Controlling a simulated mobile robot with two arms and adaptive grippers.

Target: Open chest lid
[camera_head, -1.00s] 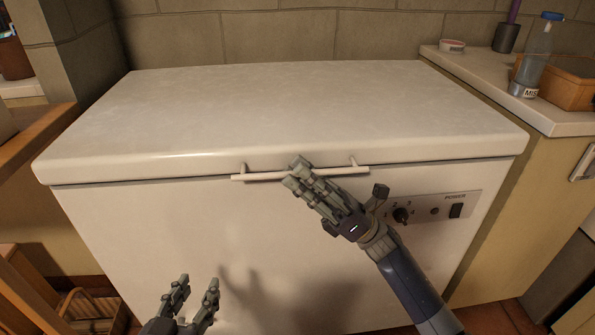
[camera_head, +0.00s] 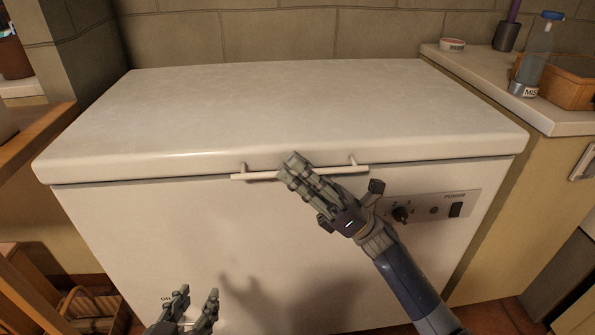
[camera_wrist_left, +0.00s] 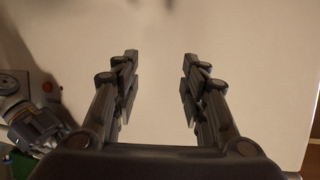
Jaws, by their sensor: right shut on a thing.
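The white chest (camera_head: 210,240) stands in front of me with its lid (camera_head: 290,105) down. A white bar handle (camera_head: 258,176) runs along the lid's front edge. My right gripper (camera_head: 290,170) is shut on the handle near its middle, and its fingers hide part of the bar. My left gripper (camera_head: 195,298) is low before the chest's front, apart from it, open and empty. In the left wrist view its two fingers (camera_wrist_left: 160,75) stand well apart before the plain white front.
A control panel (camera_head: 430,211) with a knob and power switch is on the chest's front right. A counter (camera_head: 480,80) on the right holds a bottle (camera_head: 535,55) and a wooden box (camera_head: 572,85). A wooden shelf (camera_head: 40,140) and basket (camera_head: 95,305) are on the left.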

